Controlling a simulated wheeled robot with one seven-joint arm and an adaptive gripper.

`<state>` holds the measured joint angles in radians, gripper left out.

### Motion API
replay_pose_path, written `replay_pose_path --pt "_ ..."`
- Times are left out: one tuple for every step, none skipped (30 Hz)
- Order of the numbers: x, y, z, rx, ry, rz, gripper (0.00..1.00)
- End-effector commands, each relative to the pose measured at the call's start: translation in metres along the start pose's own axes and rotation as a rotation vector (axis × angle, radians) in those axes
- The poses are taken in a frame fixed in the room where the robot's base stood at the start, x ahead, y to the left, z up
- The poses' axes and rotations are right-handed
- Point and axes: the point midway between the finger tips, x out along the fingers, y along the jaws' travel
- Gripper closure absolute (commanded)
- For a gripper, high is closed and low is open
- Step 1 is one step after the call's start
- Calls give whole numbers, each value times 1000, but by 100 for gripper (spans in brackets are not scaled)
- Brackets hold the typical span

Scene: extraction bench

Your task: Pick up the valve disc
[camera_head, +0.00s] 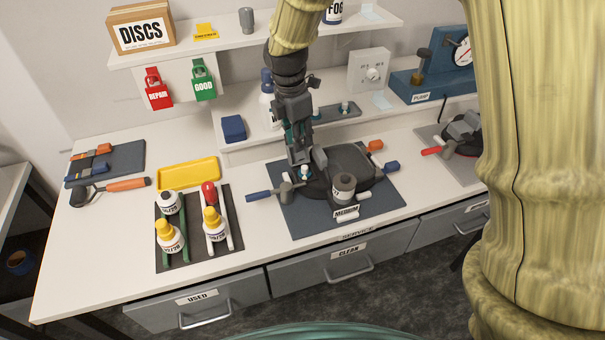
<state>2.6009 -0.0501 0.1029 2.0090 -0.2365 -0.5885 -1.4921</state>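My gripper (306,165) points down at the black round device (350,160) on the dark blue mat (300,222), near its left side. A small white and teal piece (305,173) shows at the fingertips; it may be the valve disc, but it is too small to be sure. I cannot tell whether the fingers are closed on it or only around it. A grey cylinder (343,187) stands at the front of the device, behind a label reading MEDIUM (346,213).
The DISCS box (141,32) is on the upper shelf. A blue-handled valve (260,196) juts left from the device. The bench's front left is clear.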

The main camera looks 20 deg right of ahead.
Motion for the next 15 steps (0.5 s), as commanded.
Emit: replay_pose_path --pt "4 -1 1 2 0 0 77" --pt "5 -1 1 2 0 -1 77" --pt "7 -1 1 2 0 -2 77" --pt "10 -2 2 3 0 -3 77" --pt "12 -2 2 4 0 -3 77" --pt "17 -2 2 4 0 -3 77" --pt "21 -2 2 5 0 -4 77" --pt "25 -2 3 5 0 -5 77" --pt "30 -2 3 5 0 -3 77" --pt "34 -2 3 5 0 -3 77" --pt "38 -2 3 5 0 -4 77" --pt "42 -2 3 5 0 -4 77" --pt "45 -2 3 5 0 -2 77" --pt "48 -2 2 4 0 -2 77" --pt "51 -2 2 4 0 -3 77"
